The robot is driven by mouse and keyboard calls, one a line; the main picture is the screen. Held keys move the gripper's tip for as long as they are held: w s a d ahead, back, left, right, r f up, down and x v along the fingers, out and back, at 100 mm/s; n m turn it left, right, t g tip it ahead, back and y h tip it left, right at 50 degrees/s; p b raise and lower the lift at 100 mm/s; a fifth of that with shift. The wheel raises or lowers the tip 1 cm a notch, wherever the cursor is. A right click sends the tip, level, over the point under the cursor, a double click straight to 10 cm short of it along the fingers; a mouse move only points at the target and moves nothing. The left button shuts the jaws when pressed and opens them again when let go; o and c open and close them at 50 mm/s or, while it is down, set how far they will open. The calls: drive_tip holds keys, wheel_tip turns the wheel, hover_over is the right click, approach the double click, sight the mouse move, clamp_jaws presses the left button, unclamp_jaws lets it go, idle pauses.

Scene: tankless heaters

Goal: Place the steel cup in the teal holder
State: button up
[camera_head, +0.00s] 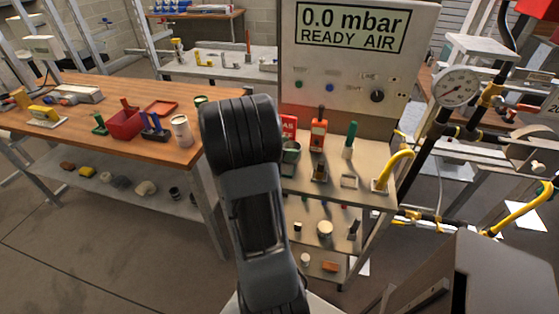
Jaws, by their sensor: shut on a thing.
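My dark arm rises through the middle of the view, and its thick upper link covers what lies behind it. My gripper is hidden, so I cannot see its fingers or anything in them. A grey-green, round, open-topped piece (290,153) stands on the cart's top shelf, just right of my arm and partly covered by it. It may be the teal holder, but it is too small to be sure. I cannot make out the steel cup. A pale cylinder (181,131) with a darker rim stands at the right end of the wooden bench; I cannot tell what it is.
The wooden bench (70,133) at left bears a red bin (125,124) and small tools. The cart's top shelf (330,187) holds an orange device (318,133), a green-handled tool (350,140) and a yellow curved pipe (395,168). A gauge (457,87) and pipework stand at right.

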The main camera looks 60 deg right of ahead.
drive_tip(key=shift+w+f, duration=1.35)
drive_tip(key=shift+f, duration=1.65)
drive_tip(key=shift+f, duration=0.15)
drive_tip(key=o, duration=1)
